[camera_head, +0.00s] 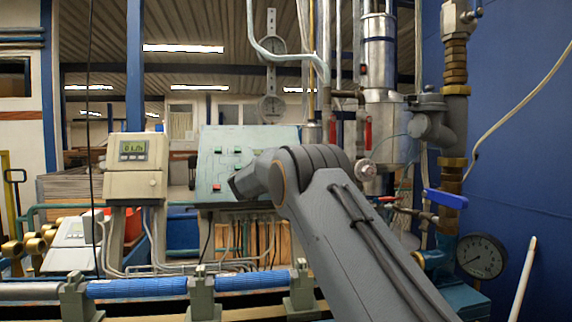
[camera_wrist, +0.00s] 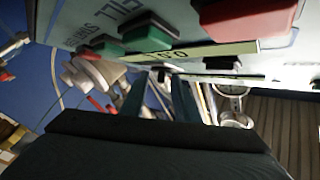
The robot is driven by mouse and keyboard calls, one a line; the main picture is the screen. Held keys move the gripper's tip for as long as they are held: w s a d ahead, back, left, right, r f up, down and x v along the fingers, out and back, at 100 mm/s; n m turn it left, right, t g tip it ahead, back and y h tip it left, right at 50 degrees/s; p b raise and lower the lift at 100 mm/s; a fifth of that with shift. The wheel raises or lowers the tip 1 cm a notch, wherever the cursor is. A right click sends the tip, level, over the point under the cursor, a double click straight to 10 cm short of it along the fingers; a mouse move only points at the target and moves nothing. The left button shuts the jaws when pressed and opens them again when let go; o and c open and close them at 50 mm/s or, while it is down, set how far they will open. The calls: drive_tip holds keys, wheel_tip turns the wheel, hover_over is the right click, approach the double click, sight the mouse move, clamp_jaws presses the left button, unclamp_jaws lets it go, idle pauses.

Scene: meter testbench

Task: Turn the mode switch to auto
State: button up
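The control panel (camera_head: 228,140) is a pale board with green and red buttons, left of centre in the head view. Its face shows tilted and close in the wrist view, with a red button (camera_wrist: 245,18), green buttons (camera_wrist: 147,33) and a yellow label strip (camera_wrist: 205,52). Small dark switch-like parts (camera_wrist: 222,63) stick out beyond the strip. I cannot tell which is the mode switch or read its setting. My gripper (camera_wrist: 158,92) has two dark fingers apart, just short of the panel, with a small dark part seen between them. In the head view my arm hides the panel's lower right.
A beige meter box (camera_head: 137,168) with a display stands left of the panel. Blue pipes (camera_head: 137,288) run along the front. A valve with a blue handle (camera_head: 446,198) and a round gauge (camera_head: 481,257) stand at the right.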

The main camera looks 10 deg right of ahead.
drive_tip(key=shift+r, duration=0.1)
drive_tip(key=b+v, duration=0.2)
drive_tip(key=v, duration=0.5)
drive_tip(key=shift+s+a, duration=0.25)
drive_tip(key=shift+s, duration=0.05)
